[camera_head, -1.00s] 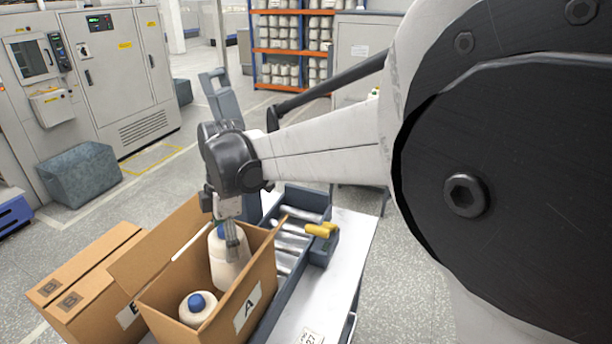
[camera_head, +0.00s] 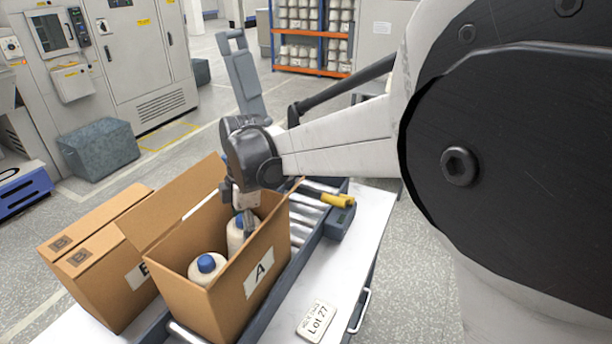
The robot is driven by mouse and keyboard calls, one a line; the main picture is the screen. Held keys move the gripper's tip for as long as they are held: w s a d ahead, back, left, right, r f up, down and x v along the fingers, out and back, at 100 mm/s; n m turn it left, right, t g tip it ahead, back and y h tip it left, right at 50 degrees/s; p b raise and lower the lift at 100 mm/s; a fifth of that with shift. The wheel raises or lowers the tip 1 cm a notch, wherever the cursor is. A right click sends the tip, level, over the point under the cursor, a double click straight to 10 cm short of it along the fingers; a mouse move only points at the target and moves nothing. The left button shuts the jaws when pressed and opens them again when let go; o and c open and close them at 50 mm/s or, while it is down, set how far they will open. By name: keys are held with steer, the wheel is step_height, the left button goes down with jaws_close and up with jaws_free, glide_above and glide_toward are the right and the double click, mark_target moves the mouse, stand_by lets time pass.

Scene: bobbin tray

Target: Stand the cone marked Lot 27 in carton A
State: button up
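Carton A (camera_head: 231,312) stands open on the table with its far flap raised. A cone (camera_head: 207,269) with a blue top stands inside it, towards the near left. A second cone (camera_head: 236,235), also blue-topped, is in the carton's far right part, with my gripper (camera_head: 246,228) at its top. The fingers look closed around the cone's upper end, though they are small and partly covered. The cone looks upright; its base is hidden by the carton wall, so I cannot tell whether it touches the bottom. A card reading Lot 27 (camera_head: 316,319) lies on the table at right.
Carton B (camera_head: 110,262), closed, stands left of carton A.

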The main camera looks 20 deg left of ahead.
steer(key=o, duration=1.9)
steer(key=shift+o, duration=0.2)
steer(key=r, duration=0.8)
steer(key=d+r, duration=0.1)
steer(key=r, duration=0.3)
steer(key=shift+w, duration=0.35)
steer(key=shift+w, duration=0.1)
